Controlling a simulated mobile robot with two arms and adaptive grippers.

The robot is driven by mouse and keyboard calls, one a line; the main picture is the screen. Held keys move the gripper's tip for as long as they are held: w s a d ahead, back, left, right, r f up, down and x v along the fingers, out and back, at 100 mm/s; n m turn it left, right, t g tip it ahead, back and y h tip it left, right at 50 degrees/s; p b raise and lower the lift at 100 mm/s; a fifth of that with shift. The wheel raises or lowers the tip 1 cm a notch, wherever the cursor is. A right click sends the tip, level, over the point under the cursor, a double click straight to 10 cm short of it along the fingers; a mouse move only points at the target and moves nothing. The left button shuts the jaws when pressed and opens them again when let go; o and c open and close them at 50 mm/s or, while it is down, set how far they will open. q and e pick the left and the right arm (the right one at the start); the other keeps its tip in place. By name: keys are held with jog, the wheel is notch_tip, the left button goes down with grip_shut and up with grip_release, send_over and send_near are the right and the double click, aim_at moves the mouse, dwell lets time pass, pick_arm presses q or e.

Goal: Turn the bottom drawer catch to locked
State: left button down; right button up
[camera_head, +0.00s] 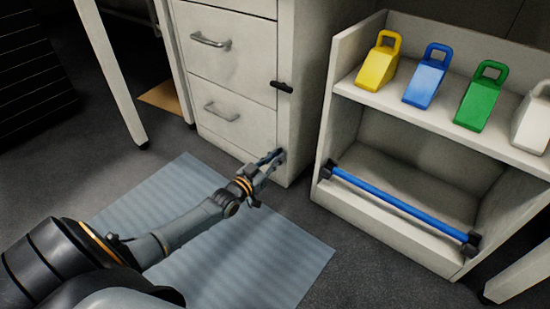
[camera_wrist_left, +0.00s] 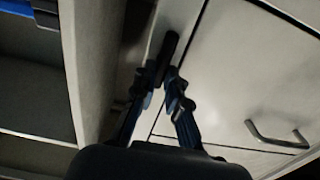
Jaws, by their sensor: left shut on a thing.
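The bottom drawer (camera_head: 243,130) of the pale cabinet has a bar handle (camera_head: 222,112). My left gripper (camera_head: 272,158) is at the lower right edge of the drawer front, shut on the bottom drawer catch. In the left wrist view the dark catch (camera_wrist_left: 169,46) shows between the fingertips of my left gripper (camera_wrist_left: 166,75). The fingers hide part of it, and its exact angle is hard to tell. Another black catch (camera_head: 283,87) sits higher on the same edge, lying roughly level. My right gripper is not in view.
An open shelf unit (camera_head: 343,105) stands right of the cabinet, with yellow (camera_head: 378,68), blue (camera_head: 425,85), green (camera_head: 479,102) and white handled blocks on top. A blue bar (camera_head: 400,203) crosses its lower front. A grey-blue mat (camera_head: 290,265) lies on the floor.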

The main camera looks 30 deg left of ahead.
pick_arm(q)
jog(key=shift+s+d+f+m+p, duration=0.2)
jog(key=shift+m+p, duration=0.75)
jog(key=shift+m, duration=2.05)
jog(key=shift+w+d+f+m+p, duration=0.2)
jog(key=shift+m+p, duration=0.8)
jog(key=shift+m, duration=2)
jog(key=shift+s+d+f+m+p, duration=0.2)
jog(key=shift+m+p, duration=0.75)
jog(key=shift+m, duration=2.05)
jog(key=shift+w+d+f, duration=0.1)
jog(key=shift+f, duration=0.05)
jog(key=c, duration=1.4)
grip_release()
jog(key=shift+o, duration=0.2)
